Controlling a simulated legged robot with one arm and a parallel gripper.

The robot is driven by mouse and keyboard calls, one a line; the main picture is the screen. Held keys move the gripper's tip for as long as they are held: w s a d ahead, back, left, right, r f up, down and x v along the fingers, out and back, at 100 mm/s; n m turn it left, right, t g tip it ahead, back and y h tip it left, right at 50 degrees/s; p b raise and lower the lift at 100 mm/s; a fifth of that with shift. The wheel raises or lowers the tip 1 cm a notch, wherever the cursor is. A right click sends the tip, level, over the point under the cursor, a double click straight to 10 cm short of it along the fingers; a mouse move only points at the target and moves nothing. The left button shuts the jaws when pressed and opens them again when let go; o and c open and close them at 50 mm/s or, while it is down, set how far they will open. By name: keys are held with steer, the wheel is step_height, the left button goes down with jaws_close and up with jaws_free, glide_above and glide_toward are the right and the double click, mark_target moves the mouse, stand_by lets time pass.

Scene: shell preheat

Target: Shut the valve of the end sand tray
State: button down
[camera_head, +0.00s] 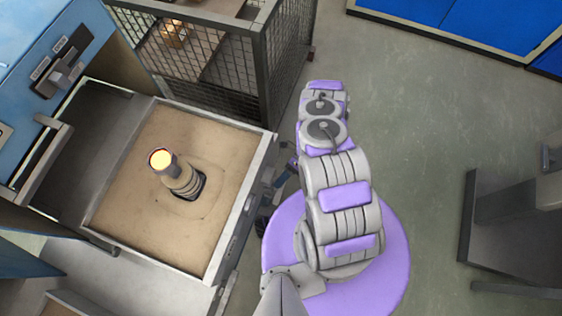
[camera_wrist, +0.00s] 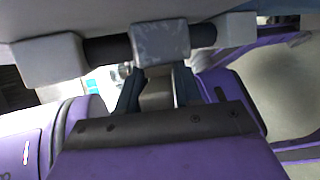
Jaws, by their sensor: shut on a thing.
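The sand tray (camera_head: 214,150) is at the left in the head view, full of tan sand. In the head view my arm hides most of the gripper, beside the tray's outer side. The valve's exact position is hard to tell.
A mesh cage (camera_head: 240,70) stands behind the tray. A blue cabinet (camera_head: 480,25) is at the top right, and a grey stand (camera_head: 510,215) is at the right. Open floor (camera_head: 420,130) lies between them and my arm.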

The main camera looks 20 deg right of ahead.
steer(key=c, duration=1)
jaws_free()
steer(key=shift+w+d+f, duration=0.1)
steer(key=shift+w, duration=0.1)
steer(key=shift+o, duration=0.4)
steer(key=shift+s, duration=0.1)
steer(key=v, duration=1.7)
steer(key=shift+d, duration=0.15)
steer(key=shift+c, duration=0.3)
